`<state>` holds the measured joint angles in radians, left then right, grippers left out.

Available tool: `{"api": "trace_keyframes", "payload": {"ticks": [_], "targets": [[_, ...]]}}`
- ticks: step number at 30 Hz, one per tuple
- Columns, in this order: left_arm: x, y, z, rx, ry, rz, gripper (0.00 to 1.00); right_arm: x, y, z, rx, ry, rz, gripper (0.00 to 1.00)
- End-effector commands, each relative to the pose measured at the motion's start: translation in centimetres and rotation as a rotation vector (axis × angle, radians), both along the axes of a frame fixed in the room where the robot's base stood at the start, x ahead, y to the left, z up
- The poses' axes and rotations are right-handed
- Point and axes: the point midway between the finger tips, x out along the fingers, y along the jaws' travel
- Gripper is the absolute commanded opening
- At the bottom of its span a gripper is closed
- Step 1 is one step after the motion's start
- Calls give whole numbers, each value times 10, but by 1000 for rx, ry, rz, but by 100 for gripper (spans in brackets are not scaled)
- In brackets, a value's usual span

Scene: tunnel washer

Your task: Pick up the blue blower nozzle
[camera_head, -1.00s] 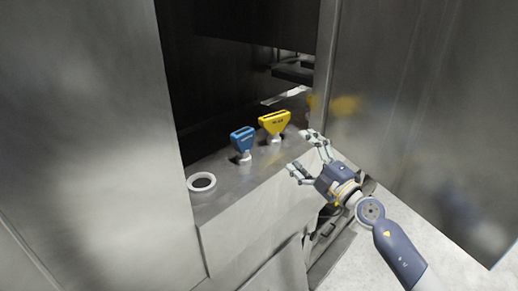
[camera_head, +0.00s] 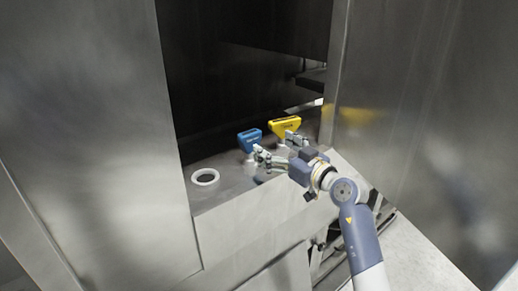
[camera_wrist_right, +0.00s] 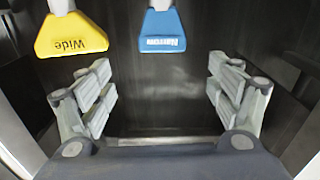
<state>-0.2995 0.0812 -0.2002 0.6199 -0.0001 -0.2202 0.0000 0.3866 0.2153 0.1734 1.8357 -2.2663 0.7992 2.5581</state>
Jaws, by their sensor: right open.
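The blue blower nozzle (camera_head: 249,138) stands on the metal ledge, its lower part partly hidden by my right gripper in the head view. In the right wrist view the blue nozzle (camera_wrist_right: 162,30), marked "Narrow", shows at the top, beyond and between the open fingers. A yellow nozzle (camera_head: 285,124) stands to its right; in the wrist view the yellow nozzle (camera_wrist_right: 71,34), marked "Wide", is at upper left. My right gripper (camera_head: 277,146) is open and empty, just in front of the nozzles; contact cannot be told. My left gripper is not in view.
An empty white ring (camera_head: 205,177) sits on the ledge (camera_head: 222,187) to the left of the nozzles. Tall metal panels (camera_head: 95,130) flank the opening on the left and right (camera_head: 425,130). Behind the ledge is a dark recess.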

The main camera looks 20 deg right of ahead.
Motion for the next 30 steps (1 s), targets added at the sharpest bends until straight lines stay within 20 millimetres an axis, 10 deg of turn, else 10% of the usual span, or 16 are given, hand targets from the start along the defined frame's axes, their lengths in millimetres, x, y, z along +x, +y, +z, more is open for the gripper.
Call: {"api": "trace_keyframes", "payload": {"ticks": [30], "targets": [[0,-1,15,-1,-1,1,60,92,37,-4,44,32,2,83]]}}
